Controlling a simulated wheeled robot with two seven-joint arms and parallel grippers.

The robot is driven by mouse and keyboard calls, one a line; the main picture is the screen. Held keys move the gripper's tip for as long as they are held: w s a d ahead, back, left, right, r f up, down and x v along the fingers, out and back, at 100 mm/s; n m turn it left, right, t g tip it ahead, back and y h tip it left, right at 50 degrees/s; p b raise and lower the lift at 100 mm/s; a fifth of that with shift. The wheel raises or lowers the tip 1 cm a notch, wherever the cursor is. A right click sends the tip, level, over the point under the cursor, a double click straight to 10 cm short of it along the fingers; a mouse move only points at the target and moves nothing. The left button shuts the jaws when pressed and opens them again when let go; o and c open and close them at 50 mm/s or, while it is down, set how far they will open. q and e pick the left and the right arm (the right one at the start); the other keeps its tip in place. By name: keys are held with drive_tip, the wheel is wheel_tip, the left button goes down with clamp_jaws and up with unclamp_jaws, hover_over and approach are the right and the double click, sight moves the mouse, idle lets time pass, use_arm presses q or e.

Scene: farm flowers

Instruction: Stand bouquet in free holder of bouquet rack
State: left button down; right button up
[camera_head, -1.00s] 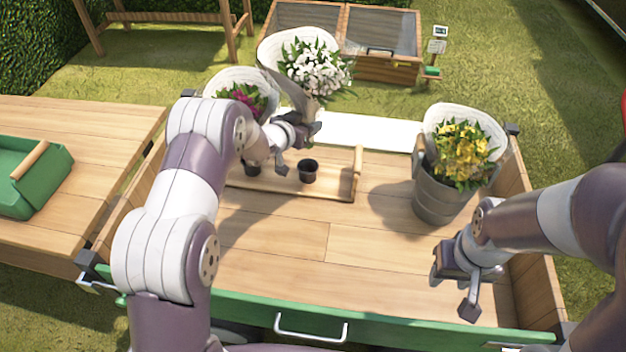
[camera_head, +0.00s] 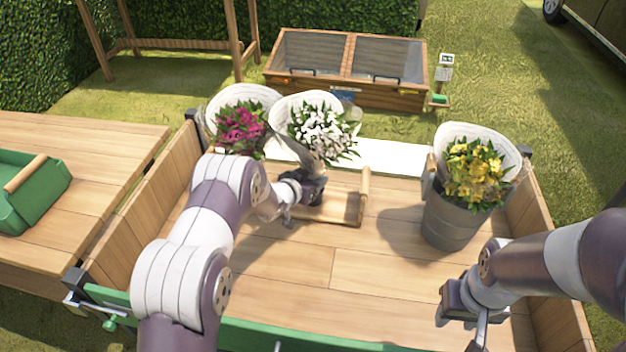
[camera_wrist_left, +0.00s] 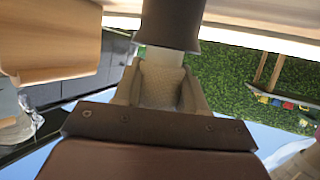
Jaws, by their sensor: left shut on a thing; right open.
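The white-flower bouquet (camera_head: 316,128), in a pale wrap, is upright above the right part of the wooden bouquet rack (camera_head: 335,207). My left gripper (camera_head: 308,190) is shut on its lower end. In the left wrist view, the pale wrapped end (camera_wrist_left: 163,80) sits between the fingers and meets a dark cup-like holder (camera_wrist_left: 172,22); how deep it sits I cannot tell. The head view hides that holder behind the gripper and bouquet. A pink-flower bouquet (camera_head: 240,128) stands at the rack's left; its base is hidden. My right gripper (camera_head: 467,305) is open and empty at the front right.
A grey bucket (camera_head: 450,222) with a yellow-flower bouquet (camera_head: 475,172) stands at the right. The wooden cart bed (camera_head: 290,262) has free room in front of the rack. A green tray (camera_head: 40,195) lies on the left table. The rack's end handle (camera_head: 364,195) rises right of the gripper.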

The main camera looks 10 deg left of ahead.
use_arm(q)
drive_tip(key=c, duration=0.6)
unclamp_jaws()
drive_tip(key=shift+f, duration=0.15)
drive_tip(key=shift+c, duration=0.2)
drive_tip(key=shift+s+a+r, duration=0.1)
drive_tip(key=shift+s+r, duration=0.05)
drive_tip(key=shift+r, duration=0.2)
drive_tip(key=s+a+r+n+g+y+p, duration=0.1)
drive_tip(key=s+a+r+g+y+p, duration=0.2)
drive_tip(key=s, duration=0.5)
drive_tip(key=s+a+r+n+g+y+p, duration=0.1)
drive_tip(key=s+a+r, duration=0.2)
drive_tip(key=s+r, duration=0.4)
drive_tip(key=s+d+r+n+g+y, duration=0.1)
drive_tip(key=s+g, duration=0.6)
drive_tip(key=s, duration=1.6)
drive_tip(key=shift+d+r+n, duration=0.3)
drive_tip(key=shift+r+n, duration=0.3)
drive_tip(key=shift+r, duration=0.3)
